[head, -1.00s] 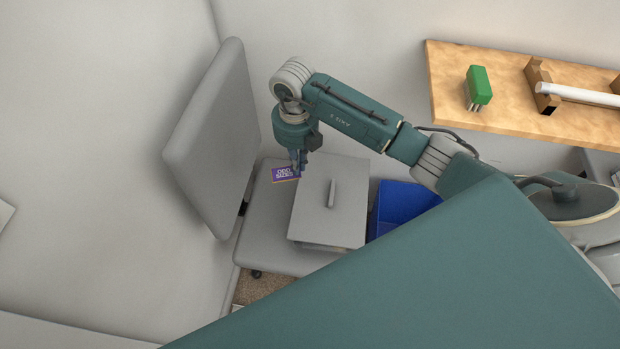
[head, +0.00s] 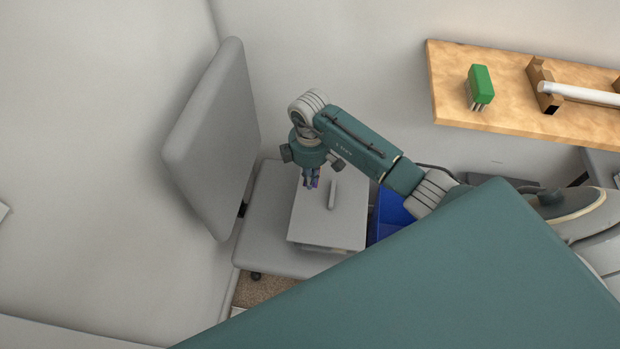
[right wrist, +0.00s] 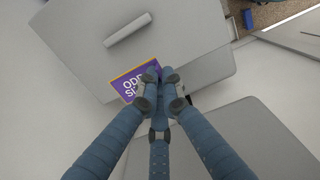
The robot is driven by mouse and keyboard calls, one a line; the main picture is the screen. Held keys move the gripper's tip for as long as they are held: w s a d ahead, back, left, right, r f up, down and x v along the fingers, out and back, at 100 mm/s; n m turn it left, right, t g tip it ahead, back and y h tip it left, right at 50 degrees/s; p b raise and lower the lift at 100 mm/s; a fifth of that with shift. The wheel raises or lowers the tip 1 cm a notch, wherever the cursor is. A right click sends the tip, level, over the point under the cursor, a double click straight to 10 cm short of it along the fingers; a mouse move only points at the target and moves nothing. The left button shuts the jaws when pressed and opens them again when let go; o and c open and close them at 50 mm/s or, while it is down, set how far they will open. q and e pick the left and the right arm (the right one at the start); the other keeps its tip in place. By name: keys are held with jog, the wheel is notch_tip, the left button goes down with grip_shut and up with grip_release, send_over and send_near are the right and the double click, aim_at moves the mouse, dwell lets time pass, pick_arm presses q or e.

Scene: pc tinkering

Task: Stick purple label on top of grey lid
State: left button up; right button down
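The grey lid (head: 330,220) with a raised bar handle lies flat on a box on a grey chair seat. It also shows in the right wrist view (right wrist: 85,45), with its handle at upper left. My right gripper (head: 312,182) is over the far left part of the lid, beside the handle. In the right wrist view its fingers (right wrist: 158,85) are closed together on the purple label (right wrist: 131,83), which has white lettering and an orange edge. The fingers hide part of the label. I cannot tell whether the label touches the lid. My left gripper is not in view.
The grey chair backrest (head: 215,140) stands left of the lid. A blue bin (head: 392,208) is right of it. A wooden shelf (head: 520,100) at upper right holds a green brush (head: 481,84) and a white tube (head: 580,94).

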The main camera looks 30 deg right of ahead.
aim_at(310, 202)
jog(key=shift+r, duration=0.1)
notch_tip(310, 202, down, 9)
jog(key=b, duration=0.5)
jog(key=shift+f+b, duration=0.2)
jog(key=shift+b, duration=0.15)
jog(key=shift+s+f, duration=0.1)
jog(key=shift+f, duration=0.35)
dwell(1.4)
jog(key=c, duration=1.9)
grip_release()
jog(key=shift+o, duration=0.2)
